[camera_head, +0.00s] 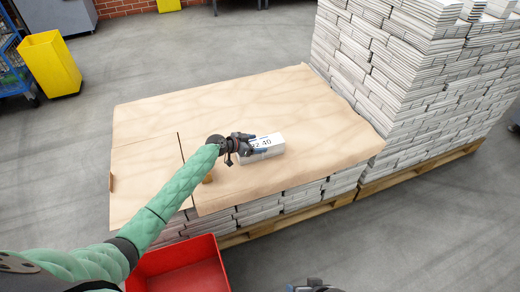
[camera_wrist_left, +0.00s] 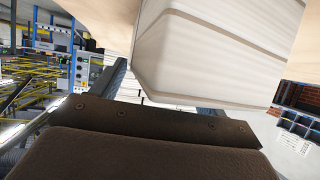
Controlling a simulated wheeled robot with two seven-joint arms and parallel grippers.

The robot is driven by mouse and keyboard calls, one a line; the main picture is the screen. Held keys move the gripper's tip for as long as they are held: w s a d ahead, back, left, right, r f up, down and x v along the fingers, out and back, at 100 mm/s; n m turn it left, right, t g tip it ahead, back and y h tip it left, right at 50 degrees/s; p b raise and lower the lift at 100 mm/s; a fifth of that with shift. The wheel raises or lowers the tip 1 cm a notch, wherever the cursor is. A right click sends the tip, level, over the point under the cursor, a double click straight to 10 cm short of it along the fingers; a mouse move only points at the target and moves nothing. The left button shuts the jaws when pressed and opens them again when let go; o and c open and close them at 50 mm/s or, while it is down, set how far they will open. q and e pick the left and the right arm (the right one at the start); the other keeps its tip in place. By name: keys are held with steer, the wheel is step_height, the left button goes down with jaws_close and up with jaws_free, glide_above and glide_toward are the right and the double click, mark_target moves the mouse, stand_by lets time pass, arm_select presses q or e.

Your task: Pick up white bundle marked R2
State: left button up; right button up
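A small white bundle (camera_head: 265,153) with dark printed marks, only partly readable as "2 40", sits on the brown sheet on the pallet stack. My left gripper (camera_head: 249,146) is at its left end, with the fingers spread apart. In the left wrist view the pale bundle (camera_wrist_left: 210,50) looms large above the palm. A strip of background shows between it and the left finger, and the other finger is partly hidden behind it. My left gripper also shows there (camera_wrist_left: 180,98). A dark piece of my right gripper (camera_head: 315,286) shows at the bottom edge of the head view.
The brown sheet (camera_head: 230,100) covers a low stack of newspapers. A tall newspaper stack (camera_head: 400,90) stands to the right on a pallet. A red bin (camera_head: 185,275) is at the lower left, and a yellow bin (camera_head: 50,65) stands at the upper left.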

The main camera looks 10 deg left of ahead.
arm_select(q)
steer(key=c, duration=1.3)
jaws_close()
steer(key=shift+r, duration=0.15)
